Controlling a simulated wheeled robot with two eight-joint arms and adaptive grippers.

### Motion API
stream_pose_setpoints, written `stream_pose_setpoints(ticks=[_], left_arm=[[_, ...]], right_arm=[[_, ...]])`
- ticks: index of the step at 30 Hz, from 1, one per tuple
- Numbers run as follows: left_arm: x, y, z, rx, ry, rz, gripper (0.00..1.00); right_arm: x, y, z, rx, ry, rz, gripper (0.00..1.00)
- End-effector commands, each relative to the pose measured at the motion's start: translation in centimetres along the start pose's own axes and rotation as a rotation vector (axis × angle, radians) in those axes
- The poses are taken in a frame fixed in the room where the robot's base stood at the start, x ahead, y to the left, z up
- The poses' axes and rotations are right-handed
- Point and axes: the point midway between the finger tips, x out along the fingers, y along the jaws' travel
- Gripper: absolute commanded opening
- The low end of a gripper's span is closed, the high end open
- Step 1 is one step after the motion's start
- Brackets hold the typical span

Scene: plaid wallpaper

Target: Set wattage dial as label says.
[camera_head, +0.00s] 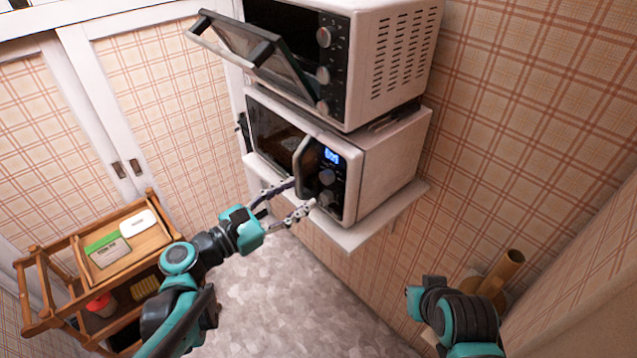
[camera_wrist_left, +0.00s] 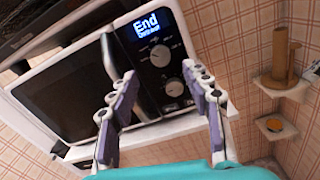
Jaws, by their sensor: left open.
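The lower microwave (camera_head: 385,165) stands on a white wall shelf, its door apparently shut, with a plate-like item dimly visible behind the glass. Its blue display (camera_wrist_left: 147,25) reads "End", with smaller text below. My right gripper is not visible.
A toaster oven (camera_head: 400,50) with its door (camera_head: 255,55) hanging open sits above the microwave. A wooden cart (camera_head: 75,265) at lower left holds a green-and-white package (camera_head: 108,250), its print unreadable, and a white item (camera_head: 138,222). Small wall shelves are at right.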

Motion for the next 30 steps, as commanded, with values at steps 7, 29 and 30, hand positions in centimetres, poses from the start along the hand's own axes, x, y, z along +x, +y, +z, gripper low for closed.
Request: stream_pose_setpoints(ticks=[7,29,30], left_arm=[[4.2,-0.2,-0.2,0.003,0.001,-0.005,0.49],[6.9,-0.1,0.0,0.005,0.003,-0.001,0.00],[6.9,-0.1,0.0,0.005,0.003,-0.001,0.00]], right_arm=[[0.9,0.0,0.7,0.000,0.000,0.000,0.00],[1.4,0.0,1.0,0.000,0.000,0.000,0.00],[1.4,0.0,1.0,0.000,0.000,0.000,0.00]])
